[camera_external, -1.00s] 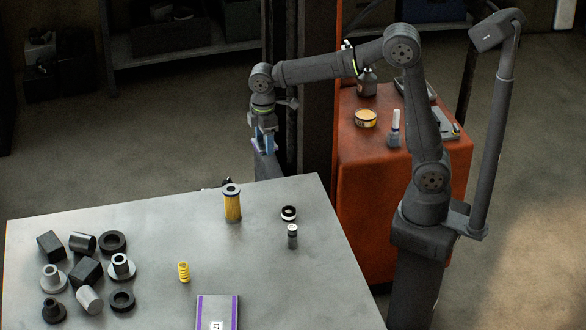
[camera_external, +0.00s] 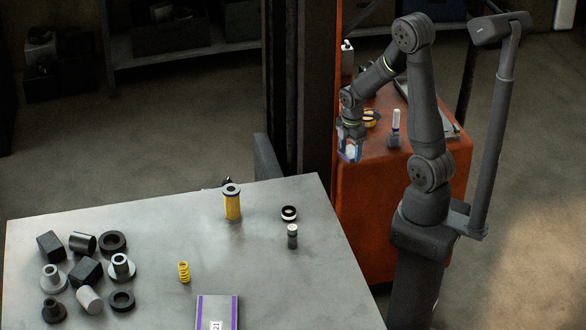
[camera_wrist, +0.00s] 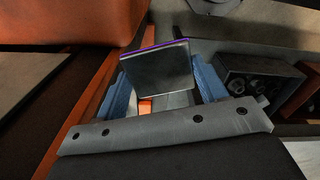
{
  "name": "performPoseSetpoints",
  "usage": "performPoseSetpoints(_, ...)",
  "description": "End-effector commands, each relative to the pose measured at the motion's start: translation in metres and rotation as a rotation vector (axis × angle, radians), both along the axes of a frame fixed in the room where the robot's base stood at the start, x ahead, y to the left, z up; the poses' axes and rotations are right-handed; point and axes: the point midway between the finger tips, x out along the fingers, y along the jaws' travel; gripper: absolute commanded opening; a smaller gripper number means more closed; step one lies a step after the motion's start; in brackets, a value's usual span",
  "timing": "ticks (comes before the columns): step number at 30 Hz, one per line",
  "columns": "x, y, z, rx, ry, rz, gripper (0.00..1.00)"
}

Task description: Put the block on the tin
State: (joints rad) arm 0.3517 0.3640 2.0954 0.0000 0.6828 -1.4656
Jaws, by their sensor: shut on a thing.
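My gripper (camera_external: 350,152) is at the left edge of the orange cabinet, in front and to the left of the tin. In the wrist view its blue fingers are shut on a dark grey block (camera_wrist: 158,68) with a purple edge. The block is tilted between the fingers. In the external view it is small and mostly covered by the fingers. The tin (camera_external: 372,122), round and yellow, stands on the cabinet top, partly hidden behind my wrist. The block is apart from the tin.
The orange cabinet (camera_external: 375,205) also carries a small bottle with a white top (camera_external: 394,129) right of the tin. A grey table (camera_external: 140,225) in front holds a yellow cylinder (camera_external: 232,205), a spring (camera_external: 184,272) and several dark parts. A dark post (camera_external: 308,90) stands left of the cabinet.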

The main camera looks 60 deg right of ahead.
Motion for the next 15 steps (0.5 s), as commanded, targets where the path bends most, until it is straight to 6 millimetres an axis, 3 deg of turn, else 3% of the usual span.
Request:
performPoseSetpoints(3,-0.006,-0.029,-0.009,0.000,0.000,-0.084,0.37)
performPoseSetpoints(8,0.001,-0.077,-0.006,-0.002,-0.004,-0.200,0.37)
performPoseSetpoints(15,0.013,-0.184,0.024,-0.003,-0.005,-0.418,0.37)
